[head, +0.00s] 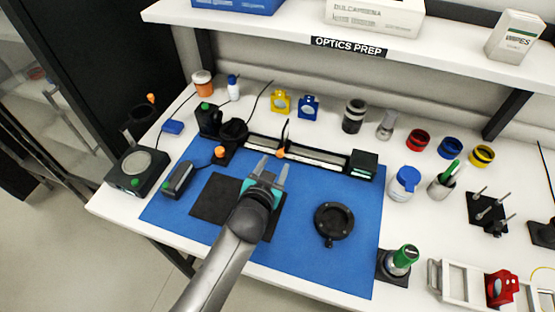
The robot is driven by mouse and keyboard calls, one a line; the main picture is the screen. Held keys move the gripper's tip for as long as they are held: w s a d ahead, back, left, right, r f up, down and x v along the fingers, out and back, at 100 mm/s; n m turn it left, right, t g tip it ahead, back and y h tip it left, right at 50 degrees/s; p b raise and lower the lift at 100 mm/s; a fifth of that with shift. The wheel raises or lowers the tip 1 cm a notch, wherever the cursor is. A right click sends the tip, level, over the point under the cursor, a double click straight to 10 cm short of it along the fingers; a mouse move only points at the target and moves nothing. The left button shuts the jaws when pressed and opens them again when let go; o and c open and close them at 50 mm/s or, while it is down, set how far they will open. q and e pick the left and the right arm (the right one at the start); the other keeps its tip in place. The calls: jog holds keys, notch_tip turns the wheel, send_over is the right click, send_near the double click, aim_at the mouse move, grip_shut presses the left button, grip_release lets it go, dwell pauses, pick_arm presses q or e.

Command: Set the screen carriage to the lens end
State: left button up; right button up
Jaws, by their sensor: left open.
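A rail (315,157) with pale strips lies along the back of the blue mat. A thin dark upright plate with an orange knob stands on it left of the middle; this looks like the screen carriage (285,134). A black round holder (234,130), which looks like the lens, stands at the rail's left end. Contact cannot be told. My right gripper is out of view.
The blue mat (345,255) carries a black square pad (212,202), a black ring mount (333,222) and a small dark device (179,180). A lamp-like unit (136,172) stands at left. Bottles and colored rings line the back under the shelf (280,32).

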aim_at(279, 156)
pick_arm(q)
jog(key=shift+b+x, duration=0.4)
jog(key=shift+x, duration=1.75)
grip_shut()
